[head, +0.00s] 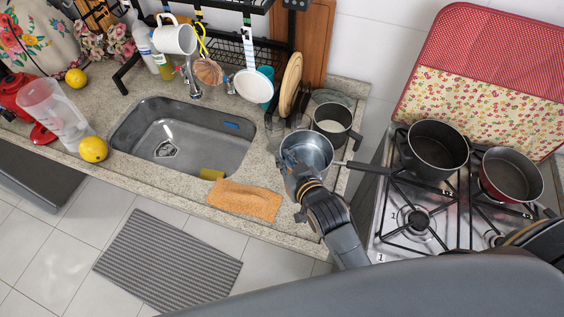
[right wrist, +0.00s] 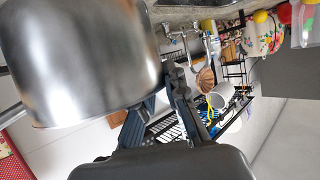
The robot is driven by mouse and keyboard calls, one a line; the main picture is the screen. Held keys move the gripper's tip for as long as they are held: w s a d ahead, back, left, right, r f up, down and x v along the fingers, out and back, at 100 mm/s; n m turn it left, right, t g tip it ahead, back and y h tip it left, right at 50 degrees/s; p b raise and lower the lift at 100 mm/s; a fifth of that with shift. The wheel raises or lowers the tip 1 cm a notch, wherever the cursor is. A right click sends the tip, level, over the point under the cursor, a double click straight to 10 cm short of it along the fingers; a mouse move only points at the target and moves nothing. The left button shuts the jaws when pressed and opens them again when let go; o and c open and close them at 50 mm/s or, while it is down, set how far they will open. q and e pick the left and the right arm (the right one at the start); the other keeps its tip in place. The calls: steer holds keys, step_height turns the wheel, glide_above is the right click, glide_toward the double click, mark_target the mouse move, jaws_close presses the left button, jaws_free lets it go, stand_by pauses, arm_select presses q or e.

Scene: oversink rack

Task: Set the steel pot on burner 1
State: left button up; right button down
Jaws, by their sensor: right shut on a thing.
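The steel pot (head: 308,152) is at the right end of the counter, upright and open-topped, its dark handle (head: 365,167) pointing right towards the stove. My right gripper (head: 299,180) is shut on the near side of the pot. In the right wrist view the pot (right wrist: 80,60) fills the upper left, beside the gripper fingers (right wrist: 160,108). I cannot tell whether the pot touches the counter. Burner 1 (head: 417,220) is the front left burner, empty, with a "1" label (head: 380,258) at its corner. My left gripper is out of view.
A dark pot (head: 437,150) stands on the back left of the stove and a red pan (head: 511,175) to its right. Another dark pan (head: 545,250) is at the right edge. A dark mug-like pot (head: 333,118) stands just behind the steel pot. An orange cloth (head: 245,200) lies left.

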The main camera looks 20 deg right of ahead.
steer(key=w+f+b, duration=0.2)
steer(key=f, duration=0.1)
steer(key=shift+w+a+f, duration=0.15)
steer(key=shift+w+f, duration=0.15)
steer(key=shift+w, duration=0.05)
steer(key=shift+w+f+b, duration=0.15)
steer(key=shift+b, duration=0.25)
steer(key=f+b, duration=0.2)
steer(key=b, duration=0.1)
steer(key=f+b, duration=0.2)
steer(key=shift+w, duration=0.3)
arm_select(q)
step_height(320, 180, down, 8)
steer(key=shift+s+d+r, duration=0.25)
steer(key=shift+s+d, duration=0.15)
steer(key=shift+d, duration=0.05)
arm_select(e)
steer(key=shift+r, duration=0.2)
steer(key=c, duration=1.4)
jaws_free()
steer(key=shift+s+f, duration=0.1)
